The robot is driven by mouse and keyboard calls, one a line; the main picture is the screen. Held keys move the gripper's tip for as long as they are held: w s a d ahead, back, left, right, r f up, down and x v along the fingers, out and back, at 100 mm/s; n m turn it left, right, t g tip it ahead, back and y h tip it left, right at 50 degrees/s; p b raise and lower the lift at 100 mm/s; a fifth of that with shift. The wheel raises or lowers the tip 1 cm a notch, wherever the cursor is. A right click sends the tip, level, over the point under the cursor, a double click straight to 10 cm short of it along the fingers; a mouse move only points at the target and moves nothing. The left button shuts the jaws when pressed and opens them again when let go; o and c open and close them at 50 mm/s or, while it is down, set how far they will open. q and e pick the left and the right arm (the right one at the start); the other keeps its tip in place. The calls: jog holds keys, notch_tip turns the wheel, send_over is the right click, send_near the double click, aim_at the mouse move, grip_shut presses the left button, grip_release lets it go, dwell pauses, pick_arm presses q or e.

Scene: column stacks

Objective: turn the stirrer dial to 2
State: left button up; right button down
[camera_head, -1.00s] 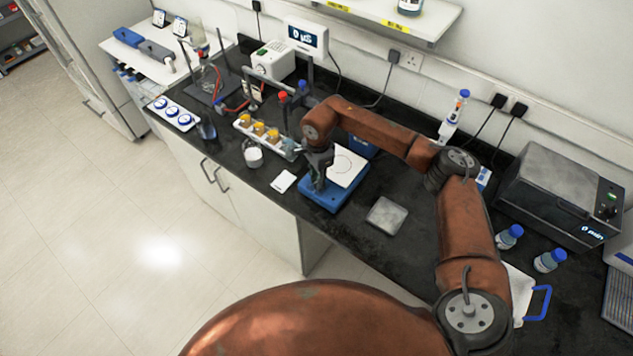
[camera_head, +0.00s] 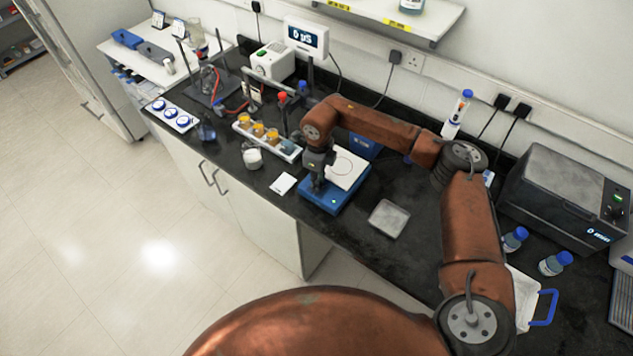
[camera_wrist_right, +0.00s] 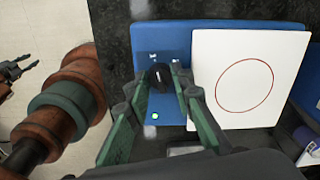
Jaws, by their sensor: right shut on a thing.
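The stirrer (camera_head: 345,195) is a blue base with a square white top plate (camera_head: 348,170) marked with a red circle. It stands on the dark bench, and the wrist view shows its blue face (camera_wrist_right: 205,35) from above. Its black dial (camera_wrist_right: 160,77) sits on the blue part beside the plate. My right gripper (camera_head: 318,186) is over that part, and in the wrist view its green-padded fingers (camera_wrist_right: 161,85) are closed on the dial's two sides. The dial's pointer and setting cannot be read. My left gripper (camera_wrist_right: 15,75) shows at the wrist view's left edge, fingers apart, empty.
A rack with orange-topped jars (camera_head: 262,135) and a white-lidded jar (camera_head: 252,157) stand left of the stirrer. A white card (camera_head: 283,184) lies near the bench edge. A grey square dish (camera_head: 389,217) lies to the right, with bare bench around it.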

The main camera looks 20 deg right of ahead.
jog(key=m, duration=0.6)
jog(key=shift+s+d+f, duration=0.2)
jog(key=shift+s+f, duration=0.1)
jog(key=shift+f, duration=0.1)
jog(key=m+p, duration=0.1)
jog(key=m, duration=0.5)
jog(key=shift+a, duration=0.1)
jog(key=shift+m, duration=0.3)
jog(key=c, duration=2)
grip_release()
jog(key=shift+c, duration=0.2)
jog(key=o, duration=0.4)
jog(key=shift+w+r, duration=0.1)
jog(key=shift+r, duration=0.1)
jog(key=shift+r, duration=0.15)
